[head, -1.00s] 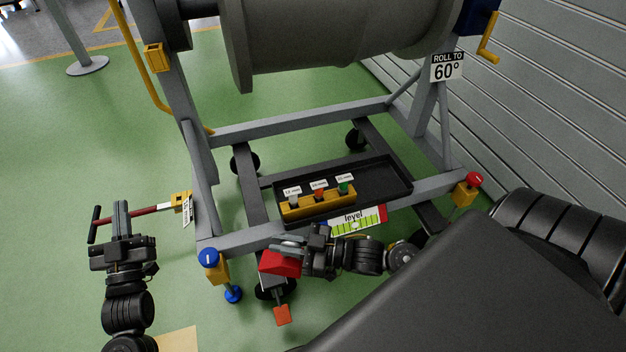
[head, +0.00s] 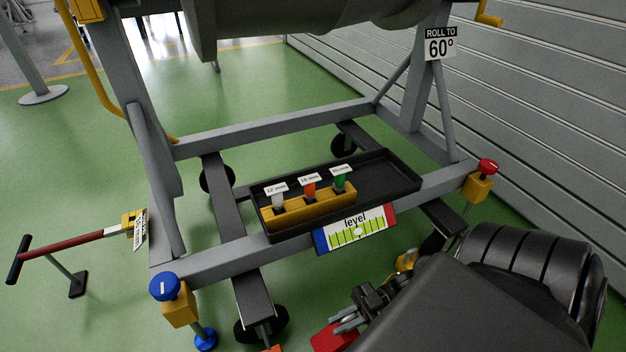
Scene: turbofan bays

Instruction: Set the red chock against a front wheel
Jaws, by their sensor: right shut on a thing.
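The red chock (head: 331,338) is at the bottom edge of the head view, partly cut off. My right gripper (head: 346,324) is shut on it, with the fingers pointing left. The left front wheel (head: 262,326) of the grey stand is a black caster to the left of the chock, with a visible gap between them. The right front wheel (head: 432,244) is partly hidden behind my arm. My left gripper is out of view.
A black tray (head: 400,178) with a yellow socket holder (head: 310,208) sits on the stand frame. A blue-capped jack (head: 180,300) stands at the front left corner, a red-capped one (head: 480,183) at the right. A red-handled bar (head: 70,244) sticks out left. A slatted wall is at right.

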